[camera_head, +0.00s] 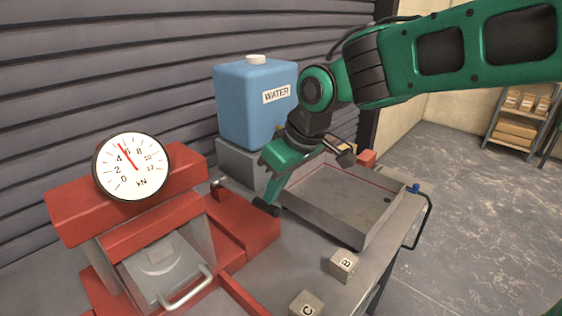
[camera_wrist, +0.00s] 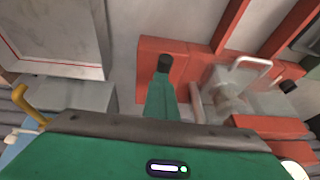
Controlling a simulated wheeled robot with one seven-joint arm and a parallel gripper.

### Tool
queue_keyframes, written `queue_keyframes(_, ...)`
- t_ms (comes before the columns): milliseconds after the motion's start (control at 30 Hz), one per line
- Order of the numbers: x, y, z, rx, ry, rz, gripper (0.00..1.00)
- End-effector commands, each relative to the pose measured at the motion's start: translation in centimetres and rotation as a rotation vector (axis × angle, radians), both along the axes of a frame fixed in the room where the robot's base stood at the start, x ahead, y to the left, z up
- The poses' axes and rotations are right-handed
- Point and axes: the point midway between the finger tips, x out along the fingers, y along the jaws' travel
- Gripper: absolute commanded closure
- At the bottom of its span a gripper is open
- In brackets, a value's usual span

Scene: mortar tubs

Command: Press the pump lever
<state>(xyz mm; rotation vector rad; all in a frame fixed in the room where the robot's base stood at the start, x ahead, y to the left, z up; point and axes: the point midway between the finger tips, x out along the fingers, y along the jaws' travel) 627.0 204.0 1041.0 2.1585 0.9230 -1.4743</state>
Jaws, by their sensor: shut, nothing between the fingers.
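The red press (camera_head: 125,225) stands at the left of the head view, with a round kN gauge (camera_head: 131,166) whose needle lies between 4 and 6. In the wrist view a pale bar (camera_wrist: 195,101) shows beside my fingers, over the red base (camera_wrist: 150,90). My gripper (camera_head: 266,207) is shut and empty, pointing down near the right end of the red base. Its dark tips show in the wrist view (camera_wrist: 165,64). I cannot tell whether it touches anything.
A grey tray (camera_head: 340,200) lies right of my gripper. A blue water container (camera_head: 256,103) stands behind on a grey block. Cubes marked B (camera_head: 343,265) and C (camera_head: 306,305) sit at the front. A shutter wall (camera_head: 80,75) is close behind.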

Motion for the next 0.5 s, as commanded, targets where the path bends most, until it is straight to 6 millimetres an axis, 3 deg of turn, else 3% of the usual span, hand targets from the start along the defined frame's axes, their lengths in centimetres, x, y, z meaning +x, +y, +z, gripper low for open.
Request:
queue_keyframes(200,-0.8,0.2,-2.5,-0.004,0.008,0.012,1.0)
queue_keyframes(500,-1.0,-0.1,-4.4,-0.004,0.008,0.01,1.0)
